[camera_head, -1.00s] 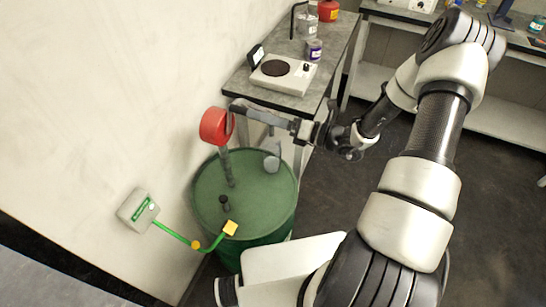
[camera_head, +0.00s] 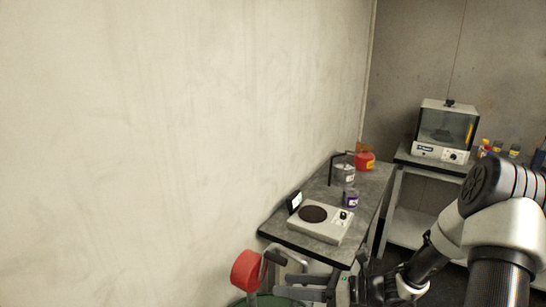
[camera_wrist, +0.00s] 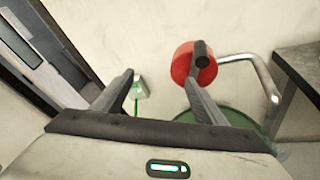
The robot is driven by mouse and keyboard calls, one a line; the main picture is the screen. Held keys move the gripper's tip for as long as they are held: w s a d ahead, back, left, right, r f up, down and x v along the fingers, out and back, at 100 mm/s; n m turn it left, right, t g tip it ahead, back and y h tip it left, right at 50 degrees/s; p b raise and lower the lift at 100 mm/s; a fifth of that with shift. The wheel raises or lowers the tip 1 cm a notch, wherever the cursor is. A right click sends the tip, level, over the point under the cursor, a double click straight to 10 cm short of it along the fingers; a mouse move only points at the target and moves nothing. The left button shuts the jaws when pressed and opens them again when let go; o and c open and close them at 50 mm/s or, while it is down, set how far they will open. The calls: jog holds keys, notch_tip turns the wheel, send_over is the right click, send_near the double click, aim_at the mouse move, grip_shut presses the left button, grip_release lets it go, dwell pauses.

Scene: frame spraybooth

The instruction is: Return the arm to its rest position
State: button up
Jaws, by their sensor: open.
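My gripper (camera_head: 270,273) is open at the lower middle of the head view, in front of the green drum. In the wrist view its two fingers (camera_wrist: 160,82) stand apart with nothing held between them. A red cylindrical head on a post (camera_head: 246,270) rises from the drum just left of my gripper; in the wrist view the red head (camera_wrist: 183,62) shows beyond the right fingertip. I cannot tell whether they touch. My arm reaches in from the lower right of the head view, bent at the elbow.
The green drum (camera_wrist: 240,118) is mostly cut off in the head view. A grey bench (camera_head: 300,241) with a hotplate (camera_head: 330,224), purple-labelled jar (camera_head: 351,199) and red can (camera_head: 365,161) stands close behind my gripper. A small wall box (camera_wrist: 139,88) and bent metal pipe (camera_wrist: 262,75) show in the wrist view.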

jog(key=s+r+n+g+h, duration=0.5)
jog(key=s+r+n+h, duration=0.25)
jog(key=s+n, duration=0.55)
jog(key=s+d+r+n+t+h, duration=0.3)
jog(key=d+r+n, duration=0.1)
jog(key=r+n, duration=0.3)
jog(key=s+d+r+n+t+h, duration=0.3)
jog(key=r+n+h, duration=0.1)
jog(key=r+n, duration=0.3)
jog(key=shift+s+d+r+n, duration=0.25)
jog(key=shift+d+r+n, duration=0.1)
jog(key=shift+r, duration=0.4)
